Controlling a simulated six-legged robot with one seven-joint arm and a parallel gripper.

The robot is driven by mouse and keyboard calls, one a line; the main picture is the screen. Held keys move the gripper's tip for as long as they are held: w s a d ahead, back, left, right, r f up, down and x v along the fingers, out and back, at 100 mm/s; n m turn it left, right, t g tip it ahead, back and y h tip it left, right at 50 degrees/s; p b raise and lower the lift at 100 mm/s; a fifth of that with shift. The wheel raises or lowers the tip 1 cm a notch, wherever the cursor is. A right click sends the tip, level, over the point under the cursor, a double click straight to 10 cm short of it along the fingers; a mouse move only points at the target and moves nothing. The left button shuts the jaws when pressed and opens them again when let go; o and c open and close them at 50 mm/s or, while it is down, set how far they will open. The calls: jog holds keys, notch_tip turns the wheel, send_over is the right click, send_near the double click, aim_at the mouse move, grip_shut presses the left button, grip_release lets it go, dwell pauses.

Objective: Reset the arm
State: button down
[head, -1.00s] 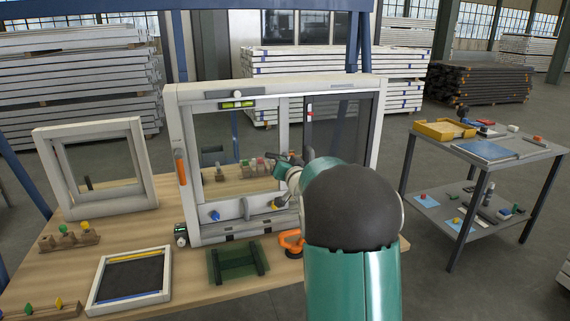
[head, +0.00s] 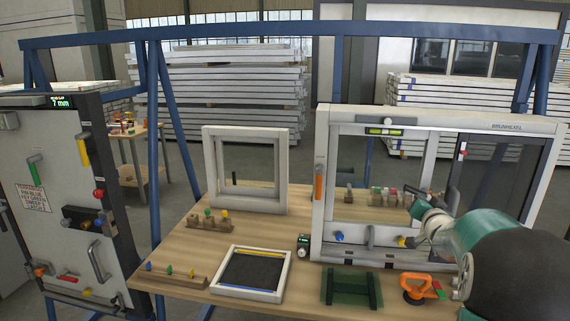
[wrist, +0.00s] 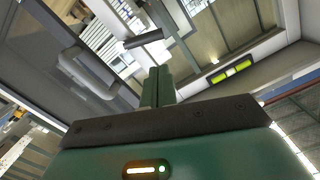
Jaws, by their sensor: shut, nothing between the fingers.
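My gripper (head: 421,207) is at the right in the head view, in front of the large white window frame (head: 321,215). Its two dark green fingers are together in the wrist view (wrist: 157,82), with nothing between them. In the wrist view the gripper faces the window frame, with a dark bar-like handle (wrist: 144,39) just beyond the fingertips. I cannot tell the exact gap to the frame. My arm hides the frame's lower right part.
The wooden bench (head: 225,243) holds a small white frame (head: 207,170), a black-panelled tray (head: 285,283), a green plate (head: 332,291) and an orange tool (head: 413,290). A grey door panel (head: 55,235) stands left.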

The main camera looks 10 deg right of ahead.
jog(key=s+a+n+g+y, duration=0.35)
jog(key=s+a+g, duration=0.35)
jog(key=s+a, duration=1.65)
jog(key=s+a+f+n+g, duration=0.2)
jog(key=s+a, duration=0.2)
jog(key=s, duration=0.3)
jog(key=s+a+f+n+g+y, duration=0.1)
jog(key=s+a+f+n+g, duration=0.1)
jog(key=s+a, duration=0.2)
jog(key=s, duration=0.3)
jog(key=shift+s, duration=0.15)
jog(key=shift+a, duration=0.1)
